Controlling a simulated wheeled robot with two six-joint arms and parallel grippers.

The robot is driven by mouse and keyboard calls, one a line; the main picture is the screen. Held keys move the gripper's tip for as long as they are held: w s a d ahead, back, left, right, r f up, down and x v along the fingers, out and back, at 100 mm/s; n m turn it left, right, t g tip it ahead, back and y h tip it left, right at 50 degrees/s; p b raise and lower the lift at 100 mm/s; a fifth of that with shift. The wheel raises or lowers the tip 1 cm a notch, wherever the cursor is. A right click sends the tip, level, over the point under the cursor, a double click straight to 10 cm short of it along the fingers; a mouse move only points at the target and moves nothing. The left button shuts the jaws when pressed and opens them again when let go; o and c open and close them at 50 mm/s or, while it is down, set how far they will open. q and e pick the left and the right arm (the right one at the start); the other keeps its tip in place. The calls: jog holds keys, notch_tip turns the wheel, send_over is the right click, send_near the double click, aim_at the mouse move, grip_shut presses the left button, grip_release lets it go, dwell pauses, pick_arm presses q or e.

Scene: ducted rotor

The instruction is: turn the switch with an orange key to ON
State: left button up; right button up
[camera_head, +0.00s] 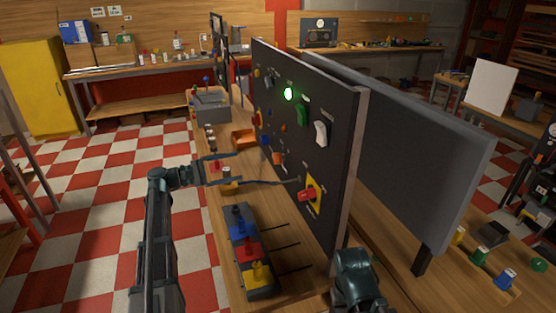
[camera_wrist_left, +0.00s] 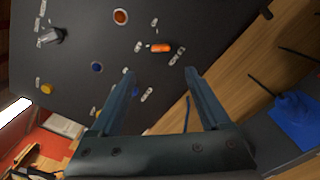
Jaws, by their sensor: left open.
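The switch with an orange key (camera_head: 278,158) is on the lower part of the dark upright panel (camera_head: 335,115). In the left wrist view the orange key (camera_wrist_left: 160,48) lies ahead of the fingertips, roughly between their lines, with small white labels around it. Its label text is too small to read. My left gripper (camera_head: 283,167) comes in from the left, its fingers apart and empty, pointing at the panel near the key. Both fingers show in the left wrist view (camera_wrist_left: 159,76), apart from the key. My right gripper's fingers are not seen.
The panel also holds a red knob on a yellow plate (camera_head: 308,194), a lit green lamp (camera_head: 288,94) and a white rocker (camera_head: 321,134). A tray with coloured blocks (camera_head: 247,244) lies on the bench below. A grey board (camera_head: 400,140) stands behind the panel.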

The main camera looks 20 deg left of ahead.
aim_at(278, 158)
pick_arm(q)
jog(key=x, duration=1.4)
jog(key=shift+s, duration=0.1)
jog(key=shift+c, duration=0.3)
grip_shut()
